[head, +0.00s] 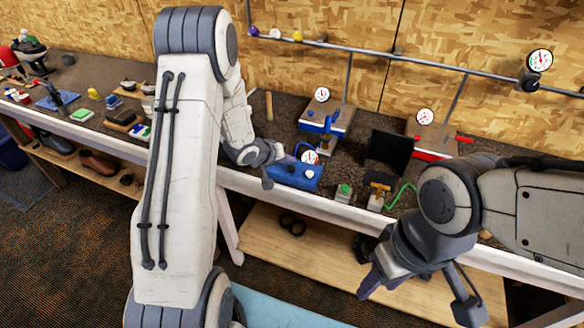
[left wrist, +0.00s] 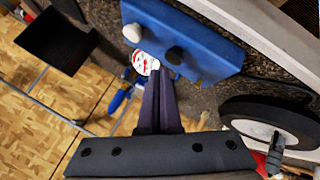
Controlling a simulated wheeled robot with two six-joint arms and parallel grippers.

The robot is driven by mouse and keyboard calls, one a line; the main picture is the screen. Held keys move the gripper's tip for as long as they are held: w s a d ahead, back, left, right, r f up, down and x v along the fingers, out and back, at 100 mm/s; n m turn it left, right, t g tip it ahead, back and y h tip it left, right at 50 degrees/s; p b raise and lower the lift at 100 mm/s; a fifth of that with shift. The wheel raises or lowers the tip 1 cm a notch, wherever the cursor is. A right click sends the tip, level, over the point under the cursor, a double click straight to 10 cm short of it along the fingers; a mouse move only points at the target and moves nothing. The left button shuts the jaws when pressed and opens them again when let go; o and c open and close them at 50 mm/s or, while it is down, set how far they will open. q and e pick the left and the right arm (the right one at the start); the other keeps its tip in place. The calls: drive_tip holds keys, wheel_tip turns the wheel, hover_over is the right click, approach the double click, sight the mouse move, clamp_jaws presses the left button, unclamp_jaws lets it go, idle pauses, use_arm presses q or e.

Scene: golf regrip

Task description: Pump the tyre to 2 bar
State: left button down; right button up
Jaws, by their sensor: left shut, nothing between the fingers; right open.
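A blue box (head: 293,176) with a red-and-white dial gauge (head: 309,157) sits at the front of the bench. In the left wrist view the blue box (left wrist: 205,45) carries a white knob (left wrist: 131,33) and a black knob (left wrist: 174,56), with the gauge (left wrist: 145,63) at its edge. My left gripper (head: 267,180) is shut and empty beside the box; its fingertips (left wrist: 155,76) appear close to the gauge and black knob, contact unclear. A black tyre with a white hub (left wrist: 265,125) shows at the right there. My right gripper (head: 367,268) is open and empty, before the bench's front edge.
More gauges (head: 322,94) stand behind. A wall rail (head: 400,58) runs along the back. My left arm hides part of the bench.

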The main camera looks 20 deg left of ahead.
sight(289, 170)
use_arm(q)
drive_tip(key=shift+f, duration=0.4)
drive_tip(key=shift+f+b, duration=0.4)
drive_tip(key=shift+f, duration=0.15)
idle(0.8)
idle(0.9)
drive_tip(key=shift+r+p, duration=0.95)
drive_tip(key=shift+p, duration=0.15)
drive_tip(key=shift+r, duration=0.1)
wheel_tip(289, 170, up, 5)
drive_tip(key=p, duration=0.5)
